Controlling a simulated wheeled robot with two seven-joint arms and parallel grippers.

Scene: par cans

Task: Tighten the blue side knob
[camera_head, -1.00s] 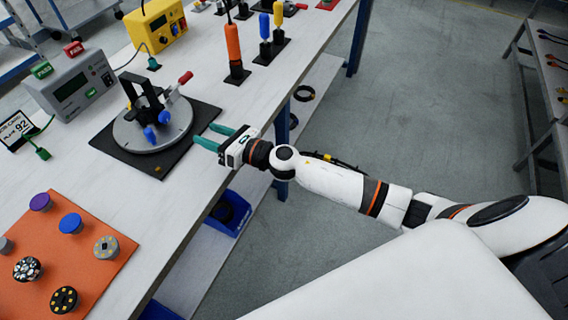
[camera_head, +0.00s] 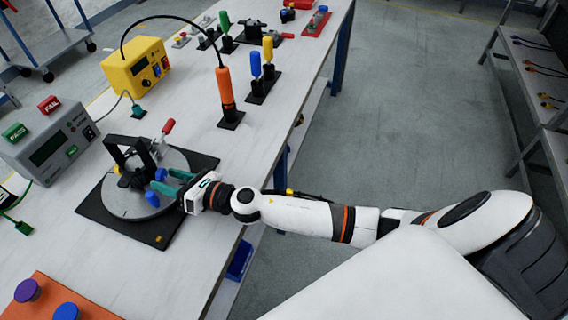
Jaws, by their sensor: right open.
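A black fixture (camera_head: 118,148) stands on a round grey turntable (camera_head: 122,203) on a black mat (camera_head: 152,238). Two blue knobs show on its near side: one blue knob (camera_head: 160,174) and another blue knob (camera_head: 152,199) closer to me. I cannot tell which is the side knob. My right gripper (camera_head: 163,180) reaches in from the right over the disc, its teal fingers open. Their tips are at the blue knobs; whether they touch cannot be told. A red-handled lever (camera_head: 168,127) stands behind. My left gripper is not in view.
A grey meter (camera_head: 48,145) with FAIL and PASS blocks stands left, a yellow power unit (camera_head: 137,66) behind. An orange-handled tool (camera_head: 226,92) stands upright right of the fixture. An orange mat (camera_head: 50,294) with round knobs lies at the lower left.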

